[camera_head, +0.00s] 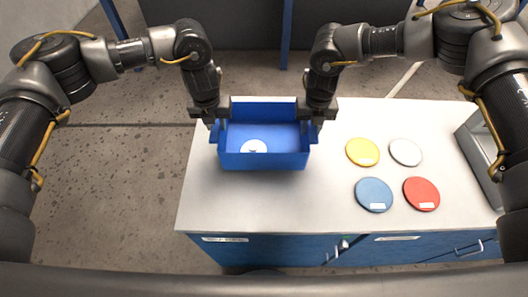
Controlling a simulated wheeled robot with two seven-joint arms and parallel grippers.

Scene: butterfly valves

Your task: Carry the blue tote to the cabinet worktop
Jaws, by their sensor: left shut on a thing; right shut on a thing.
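The blue tote (263,161) is at the left part of the cabinet worktop (272,205). It looks upright; I cannot tell whether its base touches the worktop or hangs just above it. A small white round piece (254,146) lies inside it. My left gripper (212,122) is shut on the tote's left side. My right gripper (316,122) is shut on its right side. The fingertips are partly hidden against the tote's sides.
On the worktop right of the tote lie a yellow disc (362,152), a white disc (405,152), a blue disc (374,194) and a red disc (421,193). A grey metal bin (478,150) stands at the right end. The worktop's front left is clear.

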